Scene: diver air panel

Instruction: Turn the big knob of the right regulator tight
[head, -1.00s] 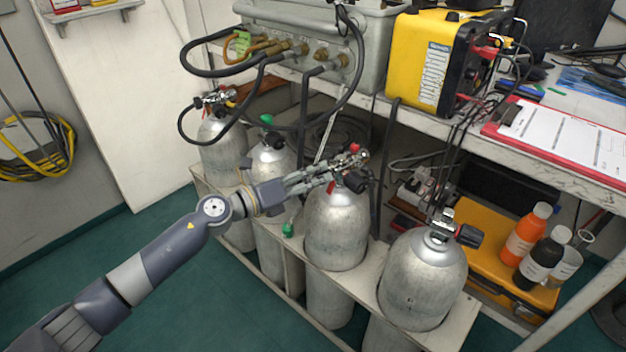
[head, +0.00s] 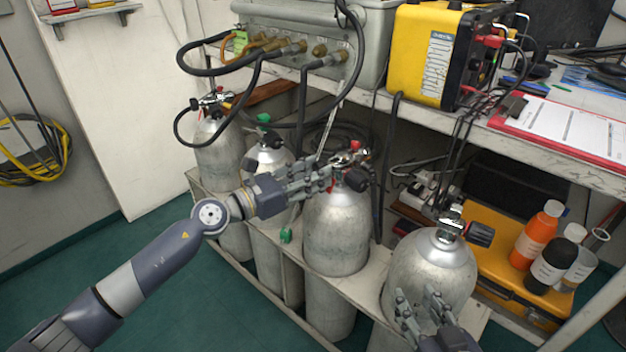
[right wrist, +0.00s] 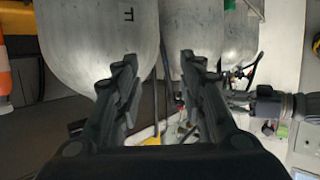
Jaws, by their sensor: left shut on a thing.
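The right regulator (head: 347,157) sits on the valve of the third cylinder (head: 337,230), counted from the left. It has shiny metal parts and a bit of red on top. A black knob (head: 356,180) sticks out on its right side. My left gripper (head: 328,176) is shut at the left side of this regulator. Its fingers cover what they hold, apparently the big knob. My right gripper (head: 421,302) is open and empty in front of the rightmost cylinder (head: 432,262). In the right wrist view its spread fingers (right wrist: 159,62) have nothing between them.
The left cylinder (head: 218,150) carries another regulator. A second cylinder (head: 268,165) has a green cap. Black hoses hang from the grey panel box (head: 330,78). The shelf edge (head: 550,160) overhangs on the right, above a yellow case (head: 490,285) and bottles.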

